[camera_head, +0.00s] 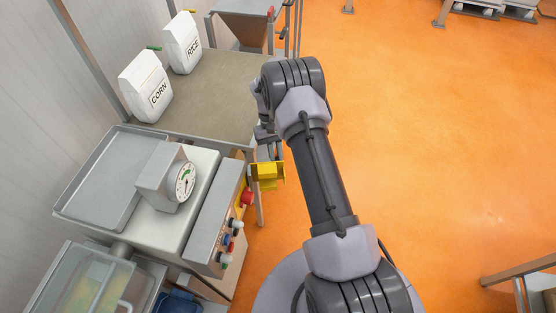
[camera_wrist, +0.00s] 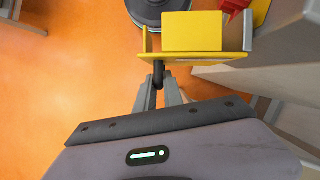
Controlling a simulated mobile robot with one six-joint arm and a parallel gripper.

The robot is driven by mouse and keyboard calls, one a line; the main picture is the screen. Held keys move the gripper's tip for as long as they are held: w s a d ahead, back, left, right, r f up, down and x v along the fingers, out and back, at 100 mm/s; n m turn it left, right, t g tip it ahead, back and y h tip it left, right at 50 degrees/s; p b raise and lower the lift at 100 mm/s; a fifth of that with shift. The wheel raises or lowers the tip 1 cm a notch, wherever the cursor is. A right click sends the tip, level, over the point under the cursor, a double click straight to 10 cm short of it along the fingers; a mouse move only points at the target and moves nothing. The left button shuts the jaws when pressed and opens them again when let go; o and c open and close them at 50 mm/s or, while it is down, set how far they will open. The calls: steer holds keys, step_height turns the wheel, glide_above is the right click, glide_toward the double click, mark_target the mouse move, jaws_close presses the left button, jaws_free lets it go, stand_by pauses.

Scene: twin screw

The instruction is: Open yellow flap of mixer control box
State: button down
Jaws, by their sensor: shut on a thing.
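The mixer control box (camera_head: 214,226) is on the front of the scale machine, with a red button (camera_head: 247,197) and several coloured knobs. Its yellow flap (camera_head: 268,177) stands out from the box's far end, over the orange floor. In the wrist view the flap (camera_wrist: 195,57) fills the upper middle, with a raised yellow block on it. My gripper (camera_wrist: 158,88) is shut on the flap's small dark handle (camera_wrist: 158,70) at the flap's near edge. In the head view my wrist hides most of the fingers. A red part (camera_wrist: 236,8) shows beside the flap.
A table (camera_head: 215,95) behind the machine bears a CORN bag (camera_head: 146,87) and a RICE bag (camera_head: 182,43). A metal tray (camera_head: 100,178) and a dial scale (camera_head: 170,178) are on the machine. Open orange floor (camera_head: 430,130) lies to the right.

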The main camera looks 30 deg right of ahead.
steer(key=shift+w, duration=0.1)
stand_by(0.3)
steer(key=c, duration=1.5)
jaws_free()
steer(key=p+v, duration=0.4)
steer(key=v, duration=1.3)
steer(key=shift+r+p, duration=0.3)
steer(key=shift+p, duration=0.1)
